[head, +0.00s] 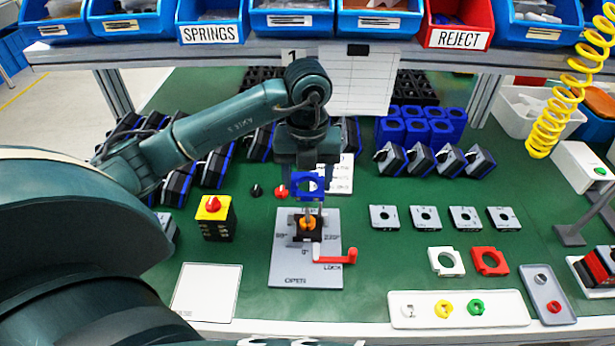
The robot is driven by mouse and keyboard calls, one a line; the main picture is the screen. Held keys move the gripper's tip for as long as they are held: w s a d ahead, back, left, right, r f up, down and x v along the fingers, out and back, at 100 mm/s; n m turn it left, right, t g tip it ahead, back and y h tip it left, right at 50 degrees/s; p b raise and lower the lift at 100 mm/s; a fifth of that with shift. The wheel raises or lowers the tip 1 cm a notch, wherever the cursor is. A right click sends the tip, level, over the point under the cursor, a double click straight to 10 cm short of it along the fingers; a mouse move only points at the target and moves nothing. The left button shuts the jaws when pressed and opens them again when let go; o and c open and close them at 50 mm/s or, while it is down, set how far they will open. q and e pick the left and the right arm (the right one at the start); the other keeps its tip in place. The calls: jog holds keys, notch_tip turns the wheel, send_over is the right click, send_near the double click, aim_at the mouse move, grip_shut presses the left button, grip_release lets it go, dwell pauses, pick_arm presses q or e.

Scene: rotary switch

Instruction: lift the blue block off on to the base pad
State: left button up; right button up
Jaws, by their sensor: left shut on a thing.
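The blue block (300,182), with a round opening, is in my left gripper (309,192). The gripper points down and is shut on it. The block appears above a black switch body (301,235) with an orange knob (307,223), and I cannot tell the exact gap. The switch body stands on a grey marked plate (290,268), with a red lever (334,257) at its front right. A pale square pad (207,290) lies empty at the front left; its small label is unreadable, so I cannot confirm it is the base pad. My right gripper is out of view.
A yellow-and-black box with a red knob (213,205) stands left of the plate. Black and red knobs (281,191) lie behind the plate. Grey square plates (424,218) and a white tray (458,309) are to the right. A bin shelf (240,52) spans the back.

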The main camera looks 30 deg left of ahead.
pick_arm(q)
notch_tip(320, 180, up, 7)
jog(key=p, duration=0.5)
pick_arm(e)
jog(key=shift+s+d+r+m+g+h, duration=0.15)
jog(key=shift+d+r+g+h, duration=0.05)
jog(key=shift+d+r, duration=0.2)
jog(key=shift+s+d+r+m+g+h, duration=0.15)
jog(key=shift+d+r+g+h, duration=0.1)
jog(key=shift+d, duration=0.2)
pick_arm(q)
jog(key=shift+f, duration=0.1)
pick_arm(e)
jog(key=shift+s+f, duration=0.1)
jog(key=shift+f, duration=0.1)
